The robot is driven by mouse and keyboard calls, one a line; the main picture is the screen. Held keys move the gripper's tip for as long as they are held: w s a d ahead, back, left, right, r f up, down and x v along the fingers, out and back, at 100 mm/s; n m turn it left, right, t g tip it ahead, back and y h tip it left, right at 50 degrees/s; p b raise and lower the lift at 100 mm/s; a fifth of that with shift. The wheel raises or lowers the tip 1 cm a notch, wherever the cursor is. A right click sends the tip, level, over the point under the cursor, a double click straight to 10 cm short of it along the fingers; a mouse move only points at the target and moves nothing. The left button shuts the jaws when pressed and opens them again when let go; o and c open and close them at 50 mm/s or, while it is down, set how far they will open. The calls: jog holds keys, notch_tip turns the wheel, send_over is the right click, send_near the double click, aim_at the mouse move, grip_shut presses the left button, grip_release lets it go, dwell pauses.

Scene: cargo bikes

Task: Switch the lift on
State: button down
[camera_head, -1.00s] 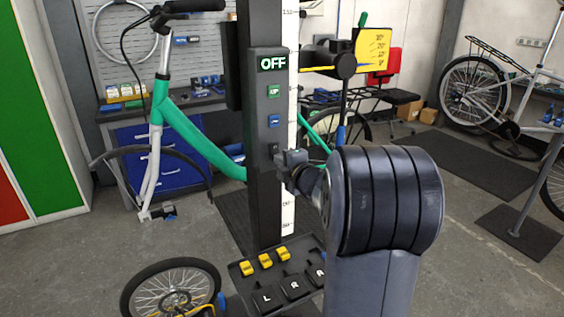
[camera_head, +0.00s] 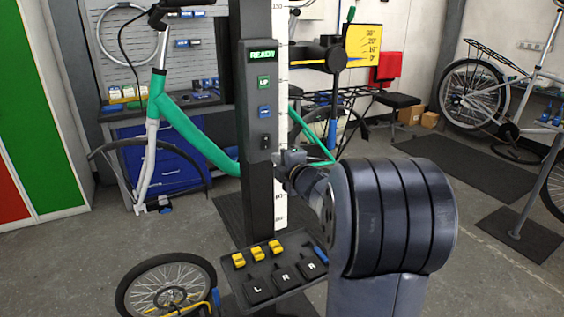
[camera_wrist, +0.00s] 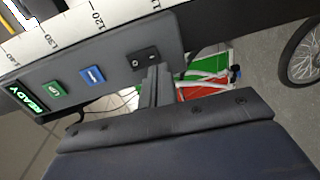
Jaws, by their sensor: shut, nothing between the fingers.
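The lift is a dark upright post (camera_head: 258,200) with a control panel (camera_head: 262,100) on it. The panel's display (camera_head: 262,56) reads READY in green; it also shows in the wrist view (camera_wrist: 29,106). Below it are a green UP button (camera_head: 264,82), a blue button (camera_head: 264,111) and a small black switch (camera_head: 266,141). In the wrist view the switch (camera_wrist: 145,57) is at the panel's end. My gripper (camera_head: 283,158) is shut and empty, just beside the switch; its fingertips (camera_wrist: 157,72) are close to it. I cannot tell whether they touch.
A white scale runs along the post. A tray (camera_head: 310,279) with yellow blocks and black pieces sits low on it. A green bike frame (camera_head: 190,130) is behind left, a wheel (camera_head: 167,289) front left. A yellow angle board (camera_head: 362,45) stands behind.

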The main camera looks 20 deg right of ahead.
jog(key=s+f+b, duration=0.1)
jog(key=s, duration=0.8)
jog(key=shift+w+d, duration=0.1)
jog(key=shift+w, duration=0.05)
